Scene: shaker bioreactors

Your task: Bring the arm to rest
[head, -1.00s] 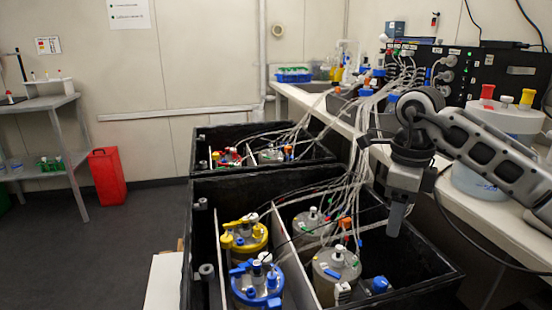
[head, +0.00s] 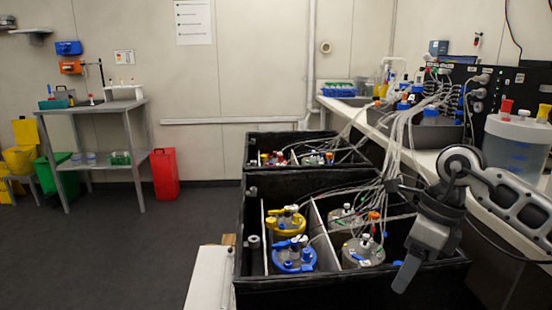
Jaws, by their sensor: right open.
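My right arm (head: 508,196) comes in from the right edge of the head view. Its gripper (head: 406,272) points down over the right front part of the near black shaker box (head: 350,282). I see its fingers nearly edge-on; nothing shows between them. In the box stand a yellow-lidded vessel (head: 287,221), a blue-lidded vessel (head: 294,256) and grey-lidded vessels (head: 363,250), with tubes running up from them. The gripper looks apart from the vessels. My left gripper is not in view.
A bench (head: 465,160) on the right bears a large clear tank (head: 517,143) and a black control unit (head: 500,84). A second black box (head: 262,142) stands behind. A steel table (head: 98,108) and red bin (head: 164,174) stand at the left. The floor between is free.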

